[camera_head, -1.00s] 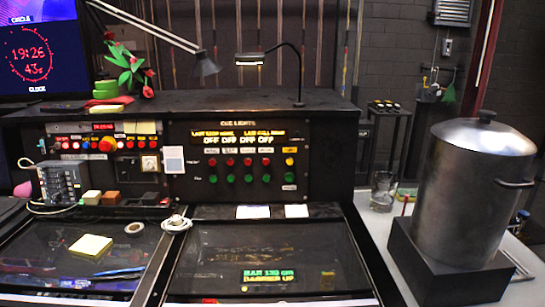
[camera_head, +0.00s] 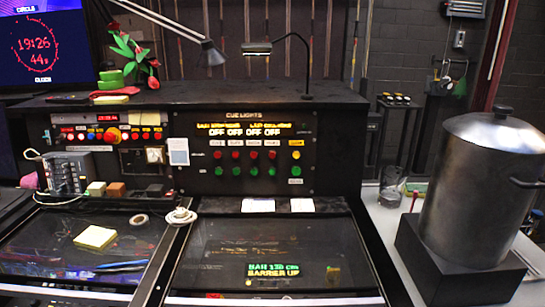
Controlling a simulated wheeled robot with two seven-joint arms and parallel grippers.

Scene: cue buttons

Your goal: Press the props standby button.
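The black cue lights panel (camera_head: 245,184) stands upright on the desk's back console. It has a row of red buttons (camera_head: 236,155) above a row of green buttons (camera_head: 236,171), with a yellow button (camera_head: 295,155) at the right end of the upper row. Small white labels sit above the columns, too small to read, so I cannot tell which column is props. Amber displays above them read OFF. Neither of my grippers is in view.
A switch panel (camera_head: 100,149) is left of the cue panel. A desk lamp (camera_head: 212,54) and a thin gooseneck lamp (camera_head: 257,48) rise above the console. A large metal pot (camera_head: 470,200) stands at right. A white round object (camera_head: 179,216) lies on the desk before the panel.

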